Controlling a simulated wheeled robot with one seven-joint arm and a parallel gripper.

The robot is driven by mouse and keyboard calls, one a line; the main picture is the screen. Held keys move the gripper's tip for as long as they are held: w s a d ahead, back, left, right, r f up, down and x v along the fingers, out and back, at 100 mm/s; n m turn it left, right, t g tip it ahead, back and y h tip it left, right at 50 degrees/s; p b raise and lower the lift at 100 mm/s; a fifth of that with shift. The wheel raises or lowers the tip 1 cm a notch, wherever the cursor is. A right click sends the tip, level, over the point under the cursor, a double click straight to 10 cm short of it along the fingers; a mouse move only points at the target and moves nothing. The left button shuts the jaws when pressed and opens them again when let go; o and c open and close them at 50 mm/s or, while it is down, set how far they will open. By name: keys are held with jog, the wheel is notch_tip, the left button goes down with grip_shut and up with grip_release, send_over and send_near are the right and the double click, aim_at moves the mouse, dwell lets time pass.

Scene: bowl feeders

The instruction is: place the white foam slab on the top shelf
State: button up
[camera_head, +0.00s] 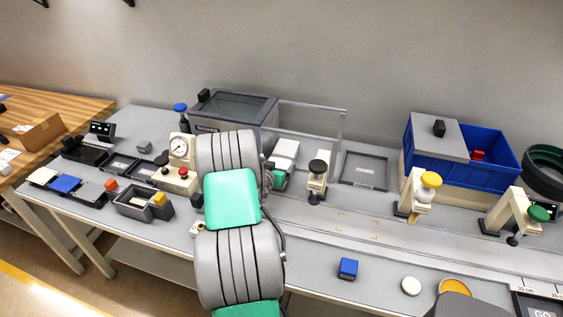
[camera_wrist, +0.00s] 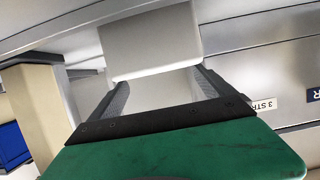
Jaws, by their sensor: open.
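A white block, which looks like the foam slab (camera_head: 286,149), shows just beyond my gripper (camera_head: 279,168) in the head view. In the wrist view the white slab (camera_wrist: 150,42) is upper middle, at the far end of the two dark fingers of my gripper (camera_wrist: 160,78). The jaws are open with a gap between them. I cannot tell whether the slab touches either finger. My arm hides part of the bench below. I cannot make out for certain which surface is the top shelf.
A grey lidded bin (camera_head: 235,107) stands behind my arm, and a thin upright frame (camera_head: 343,127) is to its right. A cream post with a black knob (camera_head: 317,180) is close right of my gripper. A blue crate (camera_head: 488,170) and a flat dark tray (camera_head: 365,157) are farther right.

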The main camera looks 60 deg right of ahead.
aim_at(281, 158)
jog(key=p+x, duration=0.1)
jog(key=x, duration=0.4)
jog(key=shift+w+d+p, duration=0.25)
jog(key=shift+d+p, duration=0.05)
jog(key=shift+p, duration=0.05)
jog(key=shift+r, duration=0.1)
jog(key=shift+c, duration=0.4)
jog(key=c, duration=1.2)
